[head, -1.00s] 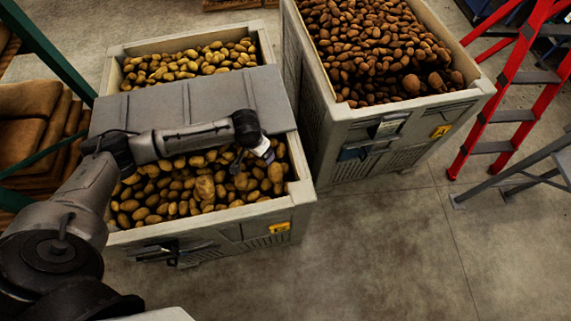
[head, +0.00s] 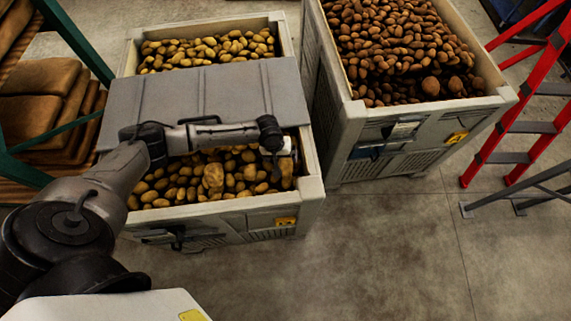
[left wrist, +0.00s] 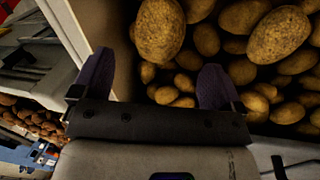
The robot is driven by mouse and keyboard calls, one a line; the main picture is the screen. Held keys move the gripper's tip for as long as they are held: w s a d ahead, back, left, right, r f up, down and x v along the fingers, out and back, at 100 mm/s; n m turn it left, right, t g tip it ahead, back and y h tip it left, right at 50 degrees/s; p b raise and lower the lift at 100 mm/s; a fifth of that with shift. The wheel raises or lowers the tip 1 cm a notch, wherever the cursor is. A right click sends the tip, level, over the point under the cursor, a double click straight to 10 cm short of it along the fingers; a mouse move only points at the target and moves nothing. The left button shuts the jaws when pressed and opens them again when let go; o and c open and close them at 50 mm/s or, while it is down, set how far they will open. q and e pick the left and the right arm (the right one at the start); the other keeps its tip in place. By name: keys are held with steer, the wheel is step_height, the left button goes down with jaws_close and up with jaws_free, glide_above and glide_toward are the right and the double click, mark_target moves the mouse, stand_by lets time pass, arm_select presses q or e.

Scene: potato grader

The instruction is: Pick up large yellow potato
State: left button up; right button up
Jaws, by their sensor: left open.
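Yellow potatoes fill the near grey bin (head: 262,208). One large yellow potato (head: 213,177) stands out among them in the head view. My left gripper (head: 277,168) is over the right end of this bin, to the right of that potato, small and partly hidden by its own wrist. In the left wrist view, my left gripper (left wrist: 155,80) is open with nothing between its purple fingers. Beyond the fingers lie two big yellow potatoes, one at the top middle (left wrist: 160,30) and one further right (left wrist: 278,37). I cannot tell which matches the head view. My right gripper is not in view.
A grey lid (head: 205,92) covers the middle of the bin, under my left forearm. A taller bin (head: 425,130) of brown potatoes stands close on the right. A red ladder (head: 515,125) is further right. The floor in front is clear.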

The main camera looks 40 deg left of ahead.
mark_target(284, 161)
arm_select(q)
steer(key=shift+x, duration=3.05)
steer(key=shift+w+a, duration=0.1)
steer(key=shift+c, duration=0.3)
steer(key=c, duration=1)
steer(key=shift+r, duration=0.1)
